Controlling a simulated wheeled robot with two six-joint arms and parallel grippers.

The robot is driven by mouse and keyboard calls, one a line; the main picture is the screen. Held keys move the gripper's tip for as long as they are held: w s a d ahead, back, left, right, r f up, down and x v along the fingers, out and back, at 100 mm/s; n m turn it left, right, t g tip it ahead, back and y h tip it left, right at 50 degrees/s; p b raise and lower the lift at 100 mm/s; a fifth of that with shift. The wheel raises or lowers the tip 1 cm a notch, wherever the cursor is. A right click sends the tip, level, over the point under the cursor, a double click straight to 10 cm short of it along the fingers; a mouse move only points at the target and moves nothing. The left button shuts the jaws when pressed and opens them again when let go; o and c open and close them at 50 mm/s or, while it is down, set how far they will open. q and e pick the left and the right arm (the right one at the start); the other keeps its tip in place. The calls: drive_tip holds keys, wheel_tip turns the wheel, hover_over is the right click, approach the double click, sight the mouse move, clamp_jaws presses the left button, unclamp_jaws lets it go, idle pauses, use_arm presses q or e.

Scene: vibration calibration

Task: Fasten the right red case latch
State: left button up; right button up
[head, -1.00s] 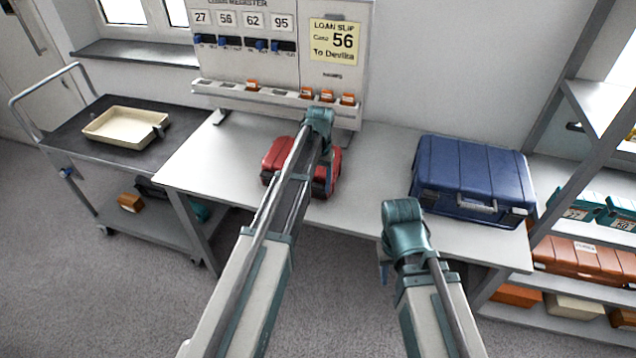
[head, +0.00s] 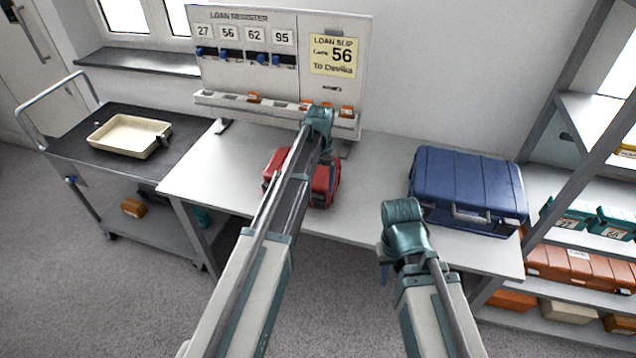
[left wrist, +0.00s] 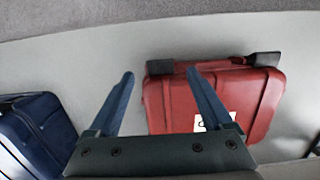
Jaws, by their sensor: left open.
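The red case (head: 325,188) lies on the table, partly hidden behind my left arm in the head view. It also shows in the left wrist view (left wrist: 262,95), with a dark latch (left wrist: 160,67) at the left of its upper edge and another dark latch (left wrist: 265,58) at the right. I cannot tell whether either latch is fastened. My left gripper (left wrist: 160,74) is open and empty above the case, with its fingertips on either side of the left-hand latch in that view. My right gripper (head: 385,268) hangs at the table's front edge, its fingers mostly hidden.
A blue case (head: 468,185) stands on the table to the right. A register board (head: 250,65) with a slip for case 56 stands at the back. A cart with a cream tray (head: 128,137) is at left, and shelves with cases (head: 575,262) at right. Table between the cases is clear.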

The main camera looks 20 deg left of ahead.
sight(320, 195)
use_arm(q)
wheel_tip(320, 195, up, 9)
drive_tip(key=p, duration=0.7)
drive_tip(key=shift+w+p, duration=0.35)
drive_tip(key=shift+w, duration=0.05)
drive_tip(key=shift+f, duration=0.1)
drive_tip(key=s+d+f+m+b, duration=0.1)
drive_tip(key=s+d, duration=0.3)
drive_tip(key=s, duration=0.5)
drive_tip(key=s+d+f+m+b, duration=0.1)
drive_tip(key=s+d, duration=0.3)
drive_tip(key=s, duration=0.5)
drive_tip(key=s+d+f+m+y+b, duration=0.1)
drive_tip(key=s+d+f+b, duration=0.1)
drive_tip(key=s+d, duration=0.3)
drive_tip(key=s, duration=0.4)
drive_tip(key=shift+t, duration=0.4)
drive_tip(key=shift+d+f, duration=0.1)
